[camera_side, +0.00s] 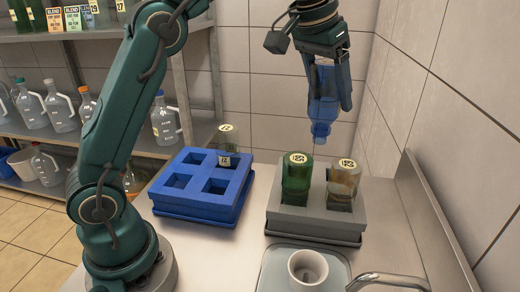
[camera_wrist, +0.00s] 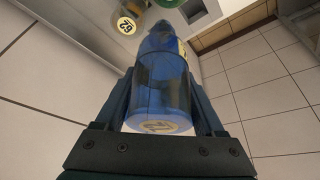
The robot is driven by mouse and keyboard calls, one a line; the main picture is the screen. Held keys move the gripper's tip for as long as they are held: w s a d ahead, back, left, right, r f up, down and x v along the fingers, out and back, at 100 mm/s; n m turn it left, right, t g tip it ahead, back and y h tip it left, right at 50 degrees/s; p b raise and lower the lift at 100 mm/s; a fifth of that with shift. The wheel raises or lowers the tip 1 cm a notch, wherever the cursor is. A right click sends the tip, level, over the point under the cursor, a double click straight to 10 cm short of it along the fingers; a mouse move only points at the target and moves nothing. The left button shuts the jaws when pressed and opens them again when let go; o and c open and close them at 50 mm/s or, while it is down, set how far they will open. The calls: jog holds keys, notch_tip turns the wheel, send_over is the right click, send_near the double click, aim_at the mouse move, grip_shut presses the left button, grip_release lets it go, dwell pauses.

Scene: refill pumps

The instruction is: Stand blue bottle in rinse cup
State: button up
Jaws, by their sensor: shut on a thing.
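The translucent blue bottle (camera_side: 321,118) is held in the air, neck down, above and behind the grey rack. In the wrist view the blue bottle (camera_wrist: 160,85) shows its round base with a pale label toward me and its neck pointing away. My gripper (camera_side: 330,104) is shut on its body from both sides; its fingers also show in the wrist view (camera_wrist: 160,92). A small white cup (camera_side: 307,270), seemingly the rinse cup, stands in the tray at the bottom of the side view, well below and in front of the bottle. The cup does not show in the wrist view.
The grey rack (camera_side: 300,219) holds a green bottle (camera_side: 297,180) and an amber bottle (camera_side: 343,185) between bottle and cup. A blue rack (camera_side: 190,210) holds one clear bottle (camera_side: 227,143). A metal tap (camera_side: 390,281) is right of the cup's tray (camera_side: 272,262). A tiled wall stands close on the right.

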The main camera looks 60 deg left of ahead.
jog(key=s+d+m+h, duration=0.1)
jog(key=s+d+m, duration=0.4)
jog(key=d, duration=0.5)
jog(key=s+d+f+m+h, duration=0.1)
jog(key=s+d+f+m, duration=0.1)
jog(key=s+d+f, duration=0.3)
jog(key=shift+s+f+g+h, duration=0.35)
jog(key=shift+s+f, duration=1.25)
jog(key=shift+s, duration=0.55)
jog(key=shift+f, duration=0.1)
jog(key=shift+f, duration=1.3)
jog(key=shift+f, duration=0.15)
jog(key=shift+f, duration=0.65)
